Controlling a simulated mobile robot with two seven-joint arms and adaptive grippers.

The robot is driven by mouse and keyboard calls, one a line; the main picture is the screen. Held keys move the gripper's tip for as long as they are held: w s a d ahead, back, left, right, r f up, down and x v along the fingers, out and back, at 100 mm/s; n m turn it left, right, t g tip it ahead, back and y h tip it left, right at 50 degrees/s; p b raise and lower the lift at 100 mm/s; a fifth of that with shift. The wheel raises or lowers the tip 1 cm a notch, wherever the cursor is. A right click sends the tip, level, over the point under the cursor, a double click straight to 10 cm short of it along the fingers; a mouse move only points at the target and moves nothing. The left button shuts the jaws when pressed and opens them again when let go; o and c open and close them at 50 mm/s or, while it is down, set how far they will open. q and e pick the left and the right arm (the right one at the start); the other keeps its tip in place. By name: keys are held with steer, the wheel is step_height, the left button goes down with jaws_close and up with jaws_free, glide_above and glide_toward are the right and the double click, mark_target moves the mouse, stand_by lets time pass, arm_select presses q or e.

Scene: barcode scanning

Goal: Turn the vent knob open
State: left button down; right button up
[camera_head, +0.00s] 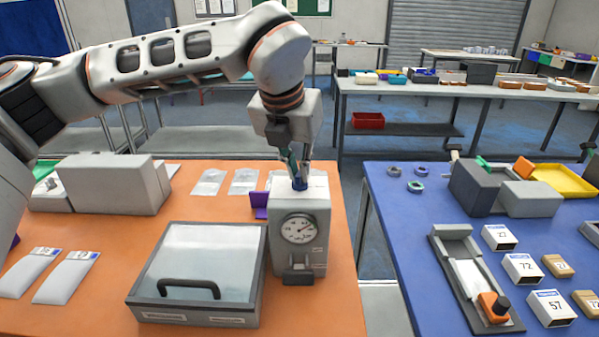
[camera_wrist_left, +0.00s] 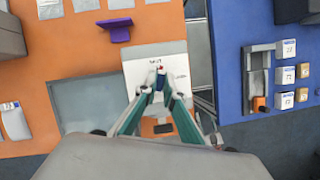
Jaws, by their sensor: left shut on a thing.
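The vent knob (camera_head: 299,184) is a small blue knob on top of a white box (camera_head: 303,259) with a round dial gauge (camera_head: 299,229) on its front. My left gripper (camera_head: 298,172) points straight down from above and is shut on the knob. In the left wrist view the gripper fingertips (camera_wrist_left: 160,83) close around the knob, over the box's white top (camera_wrist_left: 137,72). A small red mark shows beside the fingertips. The fingers hide most of the knob, so its exact angle is unclear. My right gripper is not in view.
A grey case with a clear lid and black handle (camera_head: 190,289) stands left of the box on the orange table (camera_head: 90,318). A purple bracket (camera_head: 259,205) stands behind. Across a gap, the blue table (camera_head: 395,225) holds numbered boxes (camera_head: 522,268) and a yellow tray (camera_head: 567,182).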

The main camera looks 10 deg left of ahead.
arm_select(q)
steer(key=m+h, duration=0.1)
steer(key=m, duration=0.2)
steer(key=shift+w+a, duration=0.1)
steer(key=m+h, duration=0.1)
steer(key=m, duration=0.1)
steer(key=shift+r+m+g+p, duration=0.15)
steer(key=shift+m+g+p, duration=0.15)
steer(key=shift+p, duration=0.05)
steer(key=m+p, duration=0.1)
steer(key=m+g+h+p, duration=0.1)
steer(key=m, duration=0.1)
steer(key=shift+w+a+r+m, duration=0.1)
steer(key=shift+a+m, duration=0.05)
steer(key=shift+m, duration=0.15)
steer(key=shift+m+g+h+p, duration=0.3)
steer(key=shift+m+g+p, duration=0.2)
steer(key=shift+m+p, duration=0.55)
steer(key=shift+w+m+g+p, duration=0.15)
steer(key=shift+m+g+p, duration=0.2)
steer(key=shift+m, duration=1)
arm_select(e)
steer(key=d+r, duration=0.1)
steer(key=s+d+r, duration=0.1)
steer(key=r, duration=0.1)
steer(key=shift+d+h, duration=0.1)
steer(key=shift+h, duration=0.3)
arm_select(q)
steer(key=shift+m, duration=0.3)
